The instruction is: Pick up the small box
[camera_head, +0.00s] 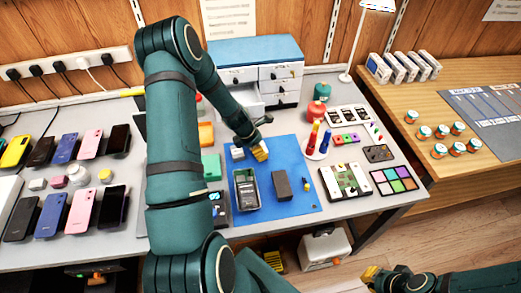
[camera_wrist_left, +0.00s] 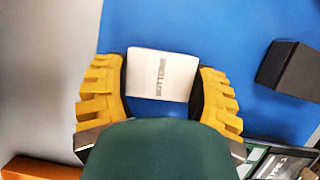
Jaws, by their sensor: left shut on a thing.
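The small white box (camera_wrist_left: 161,75), with dark print on it, is between the two yellow fingers of my left gripper (camera_wrist_left: 160,92) in the left wrist view. The fingers are shut on its sides, over the blue mat (camera_wrist_left: 200,25). In the head view my left gripper (camera_head: 259,151) is over the upper part of the mat, and its own arm hides part of it. I cannot tell if the box is lifted. My right gripper (camera_head: 372,276) is at the lower right of the head view, off the table; its opening cannot be made out.
A dark block (camera_head: 282,185) and a phone (camera_head: 246,189) lie on the mat. A drawer cabinet (camera_head: 262,52) stands behind, with an open drawer (camera_head: 240,101). Several phones lie at the left.

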